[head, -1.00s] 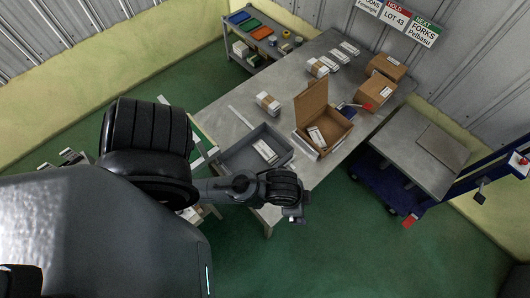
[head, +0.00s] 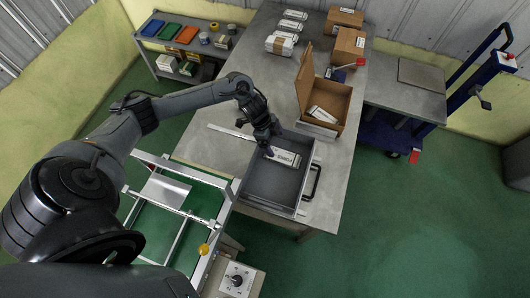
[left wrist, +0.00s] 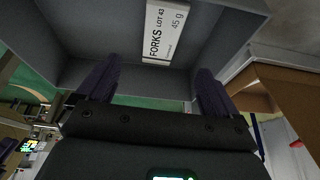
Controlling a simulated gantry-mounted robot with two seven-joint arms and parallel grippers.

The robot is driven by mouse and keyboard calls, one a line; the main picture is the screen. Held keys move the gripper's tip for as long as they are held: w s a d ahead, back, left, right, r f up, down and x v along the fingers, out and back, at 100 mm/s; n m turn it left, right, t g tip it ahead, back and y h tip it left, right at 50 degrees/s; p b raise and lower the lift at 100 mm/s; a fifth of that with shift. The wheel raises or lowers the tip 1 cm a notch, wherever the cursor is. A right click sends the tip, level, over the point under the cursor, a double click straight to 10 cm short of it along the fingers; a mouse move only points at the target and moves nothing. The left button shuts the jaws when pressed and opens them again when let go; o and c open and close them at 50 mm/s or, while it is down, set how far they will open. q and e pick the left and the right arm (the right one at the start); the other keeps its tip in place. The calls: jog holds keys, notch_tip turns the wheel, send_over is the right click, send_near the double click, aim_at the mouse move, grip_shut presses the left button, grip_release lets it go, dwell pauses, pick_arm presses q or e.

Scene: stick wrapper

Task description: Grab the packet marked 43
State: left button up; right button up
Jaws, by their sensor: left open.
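The white packet (head: 284,158) lies in the grey tray (head: 266,205), near its back wall. In the left wrist view the packet (left wrist: 165,32) reads FORKS, LOT 43, 45 g. My left gripper (head: 268,149) is over the back left part of the tray, close to the packet's left end. In the left wrist view the fingers of my left gripper (left wrist: 155,88) stand wide apart with nothing between them. The packet shows beyond the fingertips, apart from them. My right gripper is not in view.
An open cardboard box (head: 332,97) with white packets inside stands behind the tray on the steel table (head: 225,150). Several packets (head: 291,26) and two closed boxes (head: 347,44) are at the back. A metal frame (head: 150,215) stands left of the tray.

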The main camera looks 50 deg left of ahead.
aim_at(283, 156)
pick_arm(q)
jog(key=shift+a+b+x, duration=0.15)
jog(key=shift+b+x, duration=0.05)
jog(key=shift+x, duration=2.4)
jog(key=shift+a+b+x, duration=0.1)
jog(key=shift+b+x, duration=0.1)
jog(key=shift+x, duration=2.35)
jog(key=shift+f, duration=0.1)
jog(key=c, duration=1.1)
jog(key=shift+c, duration=0.2)
